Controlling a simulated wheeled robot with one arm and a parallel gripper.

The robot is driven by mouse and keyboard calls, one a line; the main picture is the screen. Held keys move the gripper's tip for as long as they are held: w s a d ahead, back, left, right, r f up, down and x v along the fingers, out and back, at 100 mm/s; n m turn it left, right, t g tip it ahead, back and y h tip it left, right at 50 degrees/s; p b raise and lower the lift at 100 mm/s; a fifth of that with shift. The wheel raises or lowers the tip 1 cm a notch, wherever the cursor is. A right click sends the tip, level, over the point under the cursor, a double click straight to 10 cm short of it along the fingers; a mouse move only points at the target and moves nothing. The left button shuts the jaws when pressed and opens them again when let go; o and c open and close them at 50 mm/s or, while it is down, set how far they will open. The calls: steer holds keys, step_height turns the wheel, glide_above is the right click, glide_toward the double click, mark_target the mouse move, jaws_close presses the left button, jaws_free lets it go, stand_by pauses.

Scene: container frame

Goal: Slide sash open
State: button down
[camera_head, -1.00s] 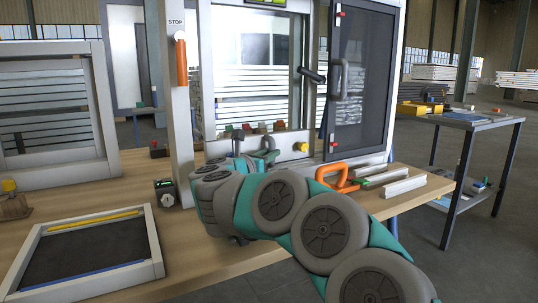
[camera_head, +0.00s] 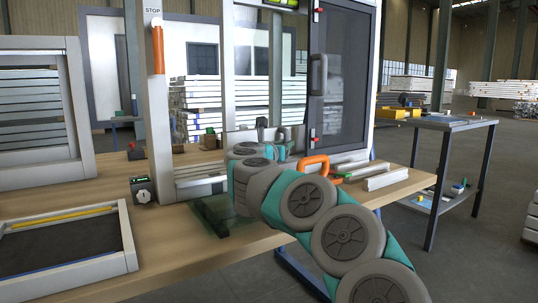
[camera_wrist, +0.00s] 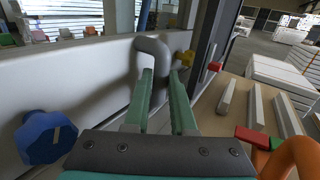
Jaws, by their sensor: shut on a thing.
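The pale sash (camera_wrist: 85,78) spans the wrist view, with a grey bent handle (camera_wrist: 152,46) on its face. My gripper (camera_wrist: 163,78) has its two green fingers closed around that handle. In the head view my gripper (camera_head: 270,130) is at the lower part of the window, partly hidden by my own arm. The sash's left upright (camera_head: 229,65) stands clear of the frame's left post (camera_head: 158,100), with a gap between them. The sash's lower edge is mostly hidden behind my arm in the head view.
A blue knob (camera_wrist: 46,137) is left of my gripper. An orange handle (camera_head: 315,164) and pale bars (camera_head: 385,178) lie to the right on the bench. A dark screen panel (camera_head: 345,85) stands at right. A framed tray (camera_head: 125,240) lies front left.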

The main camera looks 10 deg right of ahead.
steer(key=shift+d, duration=0.25)
steer(key=c, duration=1)
jaws_free()
steer(key=shift+a, duration=0.15)
steer(key=v, duration=0.7)
steer(key=shift+s+a+b, duration=0.15)
steer(key=shift+s+b, duration=0.15)
steer(key=shift+b, duration=0.1)
